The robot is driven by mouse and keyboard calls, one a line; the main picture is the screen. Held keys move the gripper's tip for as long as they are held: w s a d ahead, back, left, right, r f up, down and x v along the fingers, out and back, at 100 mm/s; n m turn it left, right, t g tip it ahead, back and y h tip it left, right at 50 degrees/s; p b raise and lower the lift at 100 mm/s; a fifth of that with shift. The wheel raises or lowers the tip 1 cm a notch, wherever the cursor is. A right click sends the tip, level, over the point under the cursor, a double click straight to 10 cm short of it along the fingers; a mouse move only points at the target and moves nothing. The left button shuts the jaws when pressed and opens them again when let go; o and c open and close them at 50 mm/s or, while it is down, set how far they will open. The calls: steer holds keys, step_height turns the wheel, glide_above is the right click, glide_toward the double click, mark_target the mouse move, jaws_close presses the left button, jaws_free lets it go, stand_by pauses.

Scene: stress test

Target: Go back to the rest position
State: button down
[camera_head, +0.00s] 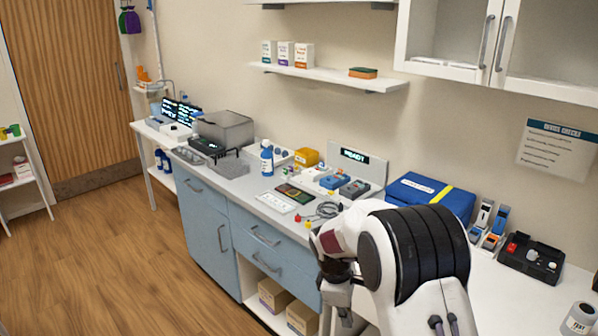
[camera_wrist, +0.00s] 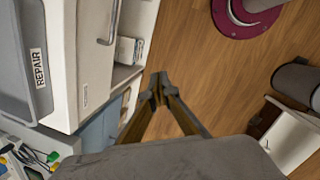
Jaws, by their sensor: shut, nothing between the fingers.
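My gripper (camera_wrist: 160,84) shows in the wrist view with its two dark fingers meeting at the tips, shut and empty. Wooden floor lies behind the fingertips, and the counter front is to their left. In the head view my white and black arm bends over the counter's front edge at the lower right. My gripper hangs below the wrist there, beside the blue drawer fronts, and its fingertips are hard to make out. No object is in contact with the fingers in the wrist view.
The white counter (camera_head: 262,205) holds a blue case (camera_head: 430,197), a READY display panel (camera_head: 355,157), a blue bottle (camera_head: 267,158) and a black control box (camera_head: 531,259). Boxes (camera_head: 273,296) sit on the low shelf. A REPAIR-labelled grey surface (camera_wrist: 22,60) is at left. The wooden floor (camera_head: 120,240) is clear.

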steer(key=s+d+r+m+t, duration=0.1)
steer(key=s+r+m, duration=0.3)
steer(key=s+r, duration=0.3)
steer(key=s+d+r+m+t+y, duration=0.1)
steer(key=s+r+m, duration=0.4)
steer(key=s, duration=1)
steer(key=s+d+r+m+t+y, duration=0.1)
steer(key=s+d+r+m+t, duration=0.2)
steer(key=s+r, duration=0.8)
steer(key=shift+s+r+m, duration=0.25)
steer(key=shift+s+m, duration=0.25)
steer(key=shift+m, duration=0.7)
steer(key=shift+d, duration=0.1)
